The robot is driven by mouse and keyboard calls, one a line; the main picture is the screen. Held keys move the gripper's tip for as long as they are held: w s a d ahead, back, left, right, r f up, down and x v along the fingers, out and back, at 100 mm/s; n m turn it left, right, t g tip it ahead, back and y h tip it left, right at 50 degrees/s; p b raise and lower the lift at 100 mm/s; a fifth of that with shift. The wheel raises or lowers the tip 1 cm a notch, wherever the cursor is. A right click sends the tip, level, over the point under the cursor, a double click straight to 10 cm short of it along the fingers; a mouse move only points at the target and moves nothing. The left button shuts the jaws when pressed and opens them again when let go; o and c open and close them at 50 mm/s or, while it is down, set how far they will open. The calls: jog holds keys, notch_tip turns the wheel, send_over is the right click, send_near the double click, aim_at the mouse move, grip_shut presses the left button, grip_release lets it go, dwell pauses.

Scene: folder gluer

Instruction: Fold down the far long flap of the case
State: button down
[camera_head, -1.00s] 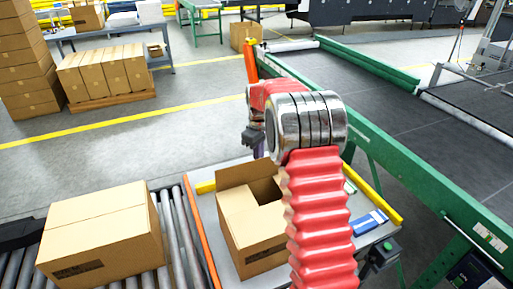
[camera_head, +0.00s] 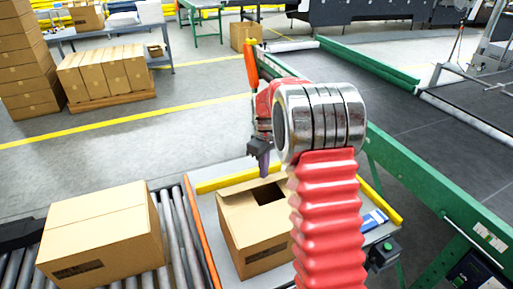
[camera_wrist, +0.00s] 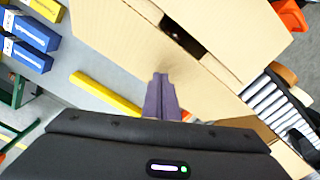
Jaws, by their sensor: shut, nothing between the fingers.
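The brown cardboard case (camera_head: 262,239) stands on the grey packing table beneath my arm. Its far long flap (camera_head: 243,190) leans inward over the opening, close to flat; a dark gap still shows beside it. My gripper (camera_head: 264,172) is shut and empty, pointing down at the far edge of this flap. In the wrist view the closed fingers (camera_wrist: 162,85) lie over the flap's cardboard (camera_wrist: 125,50); I cannot tell whether they touch. A narrow dark gap separates it from the other cardboard (camera_wrist: 235,35). My arm hides the case's right side.
Yellow rails (camera_head: 222,181) edge the grey table (camera_head: 203,207). A closed carton (camera_head: 103,230) sits on the roller conveyor (camera_head: 176,235) at left. The green-framed conveyor (camera_head: 440,200) runs along the right.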

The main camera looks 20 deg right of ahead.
aim_at(269, 181)
jog(key=shift+s+f, duration=0.1)
jog(key=shift+s, duration=0.15)
jog(key=shift+s+f, duration=0.8)
jog(key=shift+s, duration=0.25)
jog(key=shift+f, duration=0.1)
jog(key=shift+s+f, duration=0.65)
jog(key=shift+f, duration=0.2)
jog(key=shift+r, duration=0.15)
